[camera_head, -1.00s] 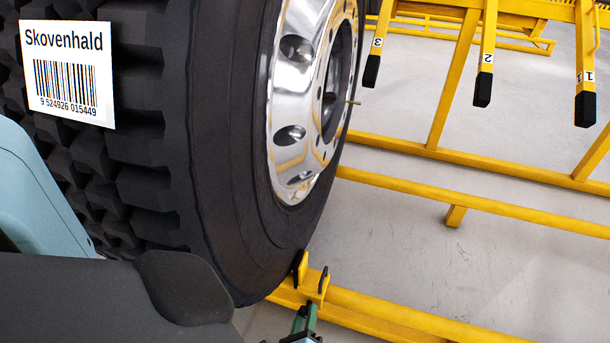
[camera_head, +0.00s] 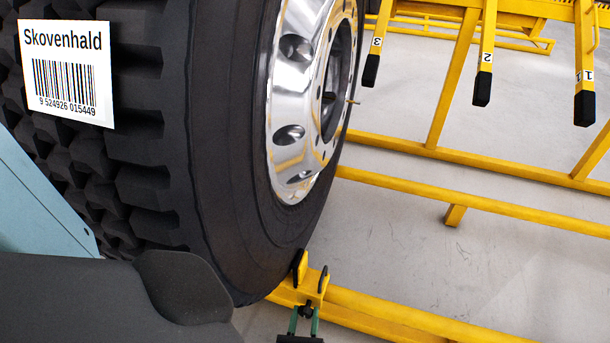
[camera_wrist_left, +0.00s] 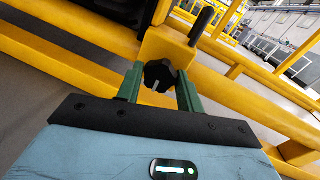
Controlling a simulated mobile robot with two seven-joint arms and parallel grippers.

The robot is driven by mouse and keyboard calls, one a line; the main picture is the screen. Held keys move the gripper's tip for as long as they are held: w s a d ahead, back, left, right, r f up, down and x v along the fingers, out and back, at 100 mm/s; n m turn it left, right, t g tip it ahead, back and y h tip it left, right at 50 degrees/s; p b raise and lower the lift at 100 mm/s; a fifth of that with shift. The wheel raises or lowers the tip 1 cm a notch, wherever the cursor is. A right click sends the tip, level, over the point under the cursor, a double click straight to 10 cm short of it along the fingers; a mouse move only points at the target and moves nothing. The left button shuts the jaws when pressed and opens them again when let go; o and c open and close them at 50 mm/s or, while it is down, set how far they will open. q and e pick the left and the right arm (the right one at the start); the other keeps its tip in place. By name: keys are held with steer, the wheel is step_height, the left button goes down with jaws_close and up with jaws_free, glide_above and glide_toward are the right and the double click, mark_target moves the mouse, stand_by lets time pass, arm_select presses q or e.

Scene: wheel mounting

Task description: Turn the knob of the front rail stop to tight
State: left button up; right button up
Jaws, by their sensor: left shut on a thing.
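The front rail stop (camera_head: 314,281) is a yellow bracket with black pads on the yellow rail, at the foot of the big tyre. Its knob is a black lobed knob (camera_wrist_left: 159,75) with a light mark, seen in the left wrist view. My left gripper (camera_wrist_left: 160,88) has its two green fingers shut on the knob, one on each side. In the head view the left gripper (camera_head: 304,322) shows at the bottom edge, just below the stop, and the knob is mostly hidden between the fingers. My right gripper is not in view.
A large black tyre (camera_head: 225,150) with a chrome rim (camera_head: 285,165) stands against the stop and fills the left. A yellow rack with numbered arms (camera_head: 487,60) stands at the back right. Grey floor (camera_head: 400,235) is free between the yellow rails.

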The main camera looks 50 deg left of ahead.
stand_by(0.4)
arm_select(q)
steer(key=o, duration=1)
steer(key=v, duration=0.8)
